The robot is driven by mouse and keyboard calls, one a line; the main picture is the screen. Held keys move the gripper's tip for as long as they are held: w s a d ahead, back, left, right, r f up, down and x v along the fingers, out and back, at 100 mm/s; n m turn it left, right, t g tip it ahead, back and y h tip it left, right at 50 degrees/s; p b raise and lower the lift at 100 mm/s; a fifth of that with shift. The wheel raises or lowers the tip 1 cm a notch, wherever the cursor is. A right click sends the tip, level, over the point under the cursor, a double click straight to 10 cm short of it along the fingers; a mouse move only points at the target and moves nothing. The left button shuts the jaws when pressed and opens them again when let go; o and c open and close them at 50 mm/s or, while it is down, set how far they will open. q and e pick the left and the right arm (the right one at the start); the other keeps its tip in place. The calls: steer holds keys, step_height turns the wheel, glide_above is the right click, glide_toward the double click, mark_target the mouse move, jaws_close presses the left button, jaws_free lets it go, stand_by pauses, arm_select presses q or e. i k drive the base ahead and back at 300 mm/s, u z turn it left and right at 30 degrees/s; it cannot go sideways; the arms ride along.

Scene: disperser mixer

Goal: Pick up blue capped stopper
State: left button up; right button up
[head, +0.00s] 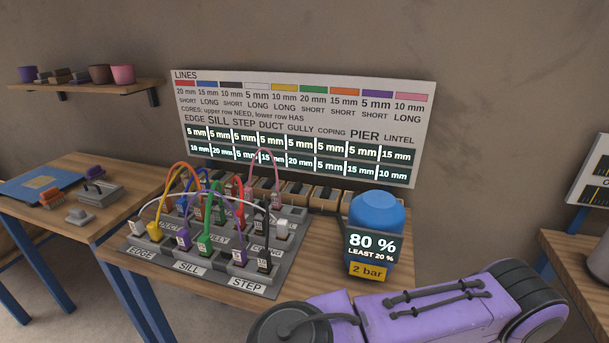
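I cannot make out a blue capped stopper for certain. The grey slotted board (215,277) on the table holds several upright plugs. Coloured cables loop between them: orange, red, green, blue, purple, pink and white. A yellow-capped plug (154,231) and a green plug (205,243) stand near its front. Cables hide many of the plugs behind. A row of small wooden holders (325,199) with dark contents stands along the back of the table. Part of my purple arm crosses the bottom right. Neither of my grippers is in view.
A blue-topped tank (376,215) with an "80 %" display stands right of the board. A lettered panel (300,125) rises behind. The left table (110,228) carries a blue mat (40,184), brushes and a grey block. A shelf (85,87) holds pots.

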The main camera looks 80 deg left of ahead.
mark_target(204, 183)
steer(key=z, duration=0.15)
steer(key=k, duration=1.55)
steer(key=u, duration=0.95)
